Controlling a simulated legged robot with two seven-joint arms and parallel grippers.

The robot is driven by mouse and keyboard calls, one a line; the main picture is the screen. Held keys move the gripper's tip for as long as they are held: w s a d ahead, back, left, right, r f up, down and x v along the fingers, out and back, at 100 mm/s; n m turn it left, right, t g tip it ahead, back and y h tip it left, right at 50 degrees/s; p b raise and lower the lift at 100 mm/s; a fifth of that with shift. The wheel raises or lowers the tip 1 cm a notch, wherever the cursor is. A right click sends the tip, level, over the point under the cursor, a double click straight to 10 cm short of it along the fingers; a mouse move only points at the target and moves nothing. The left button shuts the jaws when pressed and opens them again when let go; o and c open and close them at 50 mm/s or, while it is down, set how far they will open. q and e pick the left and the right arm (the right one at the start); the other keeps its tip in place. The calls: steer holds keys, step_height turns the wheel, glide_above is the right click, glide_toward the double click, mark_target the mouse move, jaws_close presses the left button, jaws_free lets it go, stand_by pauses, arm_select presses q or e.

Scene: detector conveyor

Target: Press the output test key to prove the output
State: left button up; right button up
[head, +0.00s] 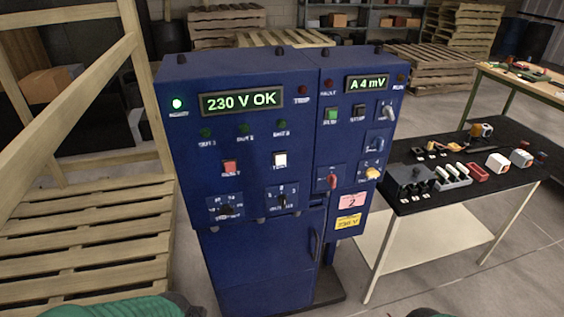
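A blue control cabinet (250,255) stands upright in front of me. The lamp (177,104) at the upper left glows. Three dark green lamps (244,128) labelled OUT are in a row and look unlit. Green parts of my arms show at the bottom edge. My grippers are out of view.
The cabinet's right panel has a display (366,83) reading A 4 mV, a green key (331,114) and several switches. A table (520,187) with small parts stands close to the right. Wooden racking (90,235) is at the left. Pallets (225,27) are behind.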

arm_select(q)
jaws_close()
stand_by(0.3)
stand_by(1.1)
